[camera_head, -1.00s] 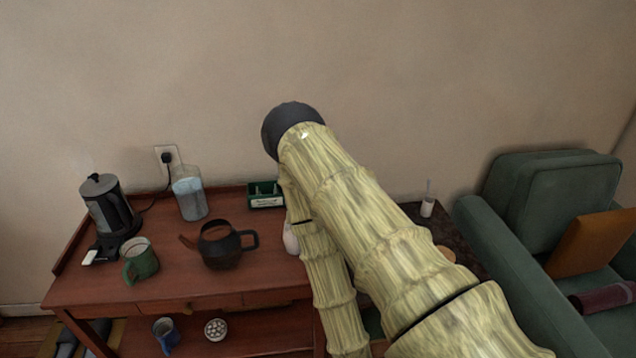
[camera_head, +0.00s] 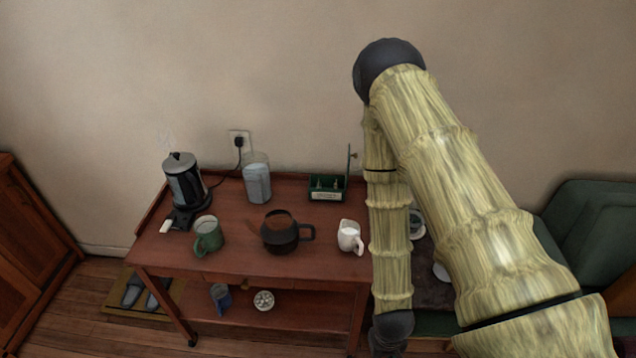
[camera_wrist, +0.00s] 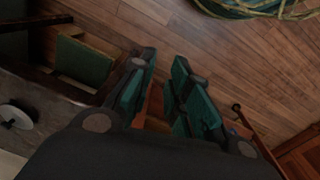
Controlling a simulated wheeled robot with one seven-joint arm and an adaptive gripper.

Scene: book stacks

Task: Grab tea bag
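A small dark green box with a pale label (camera_head: 327,194) stands at the back right of the wooden table (camera_head: 225,240), against the wall. It has compartments with small items in them. I cannot make out a separate tea bag. My gripper (camera_wrist: 162,75) shows in the wrist view with its dark teal fingers apart and nothing held between them. It points at the wooden floor and is away from the green box.
On the table are an electric kettle (camera_head: 184,187), a green mug (camera_head: 208,238), a glass jar (camera_head: 257,182), a dark teapot (camera_head: 281,233) and a white jug (camera_head: 349,237). A blue mug (camera_head: 221,297) and a bowl (camera_head: 264,300) are on the lower shelf. A green armchair (camera_head: 600,220) stands right.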

